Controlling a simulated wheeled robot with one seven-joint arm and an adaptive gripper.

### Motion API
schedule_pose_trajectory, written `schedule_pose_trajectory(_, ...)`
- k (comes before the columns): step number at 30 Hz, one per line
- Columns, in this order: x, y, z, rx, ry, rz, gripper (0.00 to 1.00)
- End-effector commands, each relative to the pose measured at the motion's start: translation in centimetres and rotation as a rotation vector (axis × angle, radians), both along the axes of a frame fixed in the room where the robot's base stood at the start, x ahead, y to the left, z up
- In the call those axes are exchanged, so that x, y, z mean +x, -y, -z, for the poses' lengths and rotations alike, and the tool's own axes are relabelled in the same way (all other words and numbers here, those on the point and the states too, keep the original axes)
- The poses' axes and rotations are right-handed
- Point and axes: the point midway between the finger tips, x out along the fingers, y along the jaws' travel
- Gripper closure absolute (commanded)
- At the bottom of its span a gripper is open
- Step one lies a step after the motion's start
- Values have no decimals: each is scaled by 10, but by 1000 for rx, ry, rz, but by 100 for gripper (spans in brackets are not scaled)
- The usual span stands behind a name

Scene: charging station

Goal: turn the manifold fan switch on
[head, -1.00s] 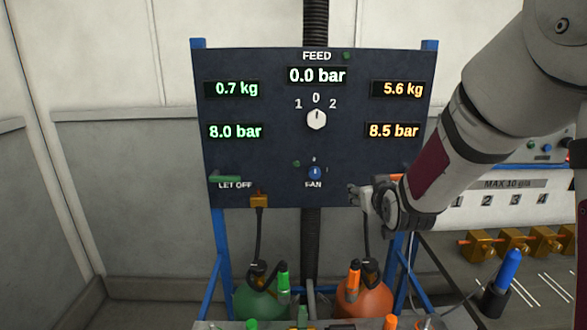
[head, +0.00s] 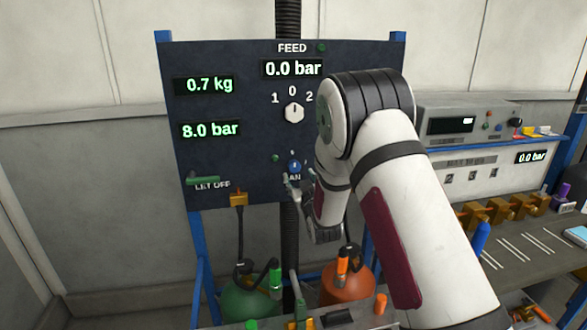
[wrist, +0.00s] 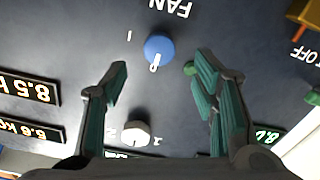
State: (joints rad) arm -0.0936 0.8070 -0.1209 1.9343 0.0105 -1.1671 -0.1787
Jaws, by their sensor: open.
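The fan switch is a small blue knob (head: 295,167) low on the dark panel, above the partly hidden FAN label. In the wrist view the panel appears upside down, and the blue knob (wrist: 160,48) shows a white pointer aimed down in the picture. A "1" mark stands beside the knob to its left there. A small green lamp (wrist: 190,68) is on its other side, partly near a finger. My gripper (wrist: 160,68) is open, its two teal-padded fingers on either side of the view with the knob beyond and between them. In the head view my gripper (head: 293,186) is just below the knob; contact cannot be told.
The white feed selector (head: 293,112) is above the fan knob. A green LET OFF lever (head: 203,180) is at the panel's left. Green (head: 250,303) and orange (head: 347,285) cylinders stand below. A bench with brass fittings (head: 505,210) is at the right.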

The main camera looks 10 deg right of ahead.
Motion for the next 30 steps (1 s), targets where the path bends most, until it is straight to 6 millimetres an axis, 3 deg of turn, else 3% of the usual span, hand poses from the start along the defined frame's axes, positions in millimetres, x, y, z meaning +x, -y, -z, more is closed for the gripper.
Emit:
schedule_pose_trajectory(6,43,0,0,0,2,0,46)
schedule_pose_trajectory(12,70,0,0,0,1,0,46)
schedule_pose_trajectory(18,81,0,0,0,0,0,46)
schedule_pose_trajectory(26,82,0,0,0,-1,0,46)
schedule_pose_trajectory(30,82,0,0,0,-1,0,73)
